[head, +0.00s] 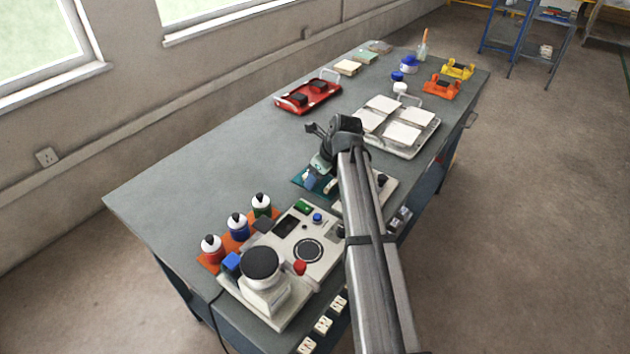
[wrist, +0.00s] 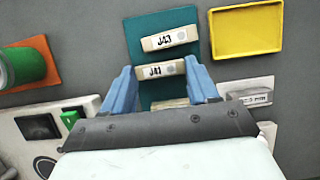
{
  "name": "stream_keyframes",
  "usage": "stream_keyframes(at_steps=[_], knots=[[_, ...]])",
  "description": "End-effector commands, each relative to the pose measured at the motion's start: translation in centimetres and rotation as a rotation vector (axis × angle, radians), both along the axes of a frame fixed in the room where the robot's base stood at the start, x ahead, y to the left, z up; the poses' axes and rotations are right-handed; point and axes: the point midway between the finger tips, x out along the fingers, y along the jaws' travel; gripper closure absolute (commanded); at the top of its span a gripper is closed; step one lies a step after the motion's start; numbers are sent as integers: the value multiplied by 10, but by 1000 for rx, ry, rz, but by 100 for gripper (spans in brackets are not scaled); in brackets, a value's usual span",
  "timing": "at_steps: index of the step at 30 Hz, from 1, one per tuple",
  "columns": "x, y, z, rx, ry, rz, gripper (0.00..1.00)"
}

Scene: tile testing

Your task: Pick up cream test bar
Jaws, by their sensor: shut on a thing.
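In the wrist view a cream test bar marked J41 (wrist: 160,69) lies between the two blue fingers of my gripper (wrist: 161,75), which is shut on its ends. Another cream bar, marked J43 (wrist: 170,39), lies just beyond it on the teal mat (wrist: 185,18). A third bar (wrist: 170,104) is mostly hidden behind my gripper body. In the head view my gripper (head: 309,180) is low over the teal mat (head: 299,181), and my arm hides much of that spot. I cannot tell whether the held bar is clear of the mat.
A yellow tray (wrist: 246,32) is right of the mat, with a grey block (wrist: 250,92) below it. Capped bottles (head: 237,226) and a testing machine (head: 262,268) stand at the near end. A red tray (head: 308,95) and a tray of white tiles (head: 401,124) are farther back.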

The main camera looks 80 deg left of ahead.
Motion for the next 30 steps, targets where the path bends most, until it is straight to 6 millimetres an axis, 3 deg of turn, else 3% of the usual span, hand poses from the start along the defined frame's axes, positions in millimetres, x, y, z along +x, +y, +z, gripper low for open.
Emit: stream_keyframes(at_steps=[6, 16, 30], knots=[[0, 0, 0, 0, 0, 0, 70], [0, 0, 8, 1, 1, 0, 70], [0, 1, 82, 2, 0, 1, 70]])
